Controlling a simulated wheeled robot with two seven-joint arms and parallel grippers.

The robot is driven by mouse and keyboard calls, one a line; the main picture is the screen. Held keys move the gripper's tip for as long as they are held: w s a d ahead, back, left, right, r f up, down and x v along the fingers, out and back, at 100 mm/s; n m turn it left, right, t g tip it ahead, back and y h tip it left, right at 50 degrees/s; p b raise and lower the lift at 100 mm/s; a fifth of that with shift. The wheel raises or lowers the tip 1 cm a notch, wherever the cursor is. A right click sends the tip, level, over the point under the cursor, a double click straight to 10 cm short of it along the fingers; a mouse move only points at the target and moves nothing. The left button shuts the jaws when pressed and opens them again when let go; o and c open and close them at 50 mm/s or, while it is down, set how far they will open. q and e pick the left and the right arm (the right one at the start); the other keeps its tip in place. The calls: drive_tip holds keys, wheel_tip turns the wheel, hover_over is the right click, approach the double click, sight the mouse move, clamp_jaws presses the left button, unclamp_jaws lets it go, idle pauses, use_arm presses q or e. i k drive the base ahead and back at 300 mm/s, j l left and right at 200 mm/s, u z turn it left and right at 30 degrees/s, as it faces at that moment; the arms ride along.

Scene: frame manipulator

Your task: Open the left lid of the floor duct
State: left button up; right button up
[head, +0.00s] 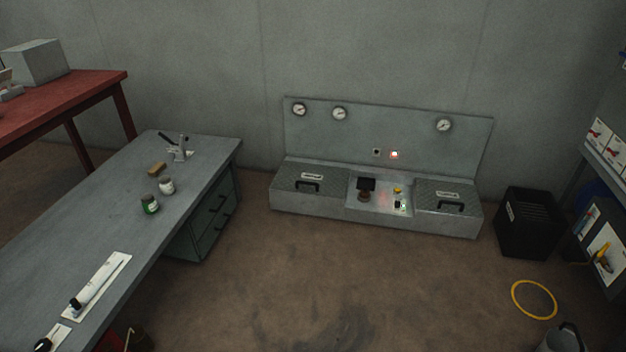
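The floor duct (390,222) is a long low grey metal box against the back wall, with an upright back panel (410,120) carrying several round gauges. Its left lid (330,172) is a textured plate lying flat and closed, with a black handle (307,186) and a small white label. The right lid (432,188) also lies closed, with its own black handle (451,206). Between the lids is a lighter middle section (376,208) with a dark device, a yellow button and a small green light. Neither of my grippers is in view.
A grey workbench (105,225) with jars and tools stands at the left, a red table (70,98) behind it. A black crate (527,222) stands right of the duct. A yellow ring (534,300) lies on the floor near a shelf. Floor before the duct is clear.

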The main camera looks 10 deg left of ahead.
sight(319, 180)
drive_tip(key=i+j, duration=0.4)
drive_tip(key=i, duration=0.15)
drive_tip(key=i+j, duration=0.45)
drive_tip(key=i, duration=0.15)
drive_tip(key=i+j, duration=0.4)
drive_tip(key=i, duration=0.15)
drive_tip(key=i+j, duration=0.45)
drive_tip(key=i, duration=0.1)
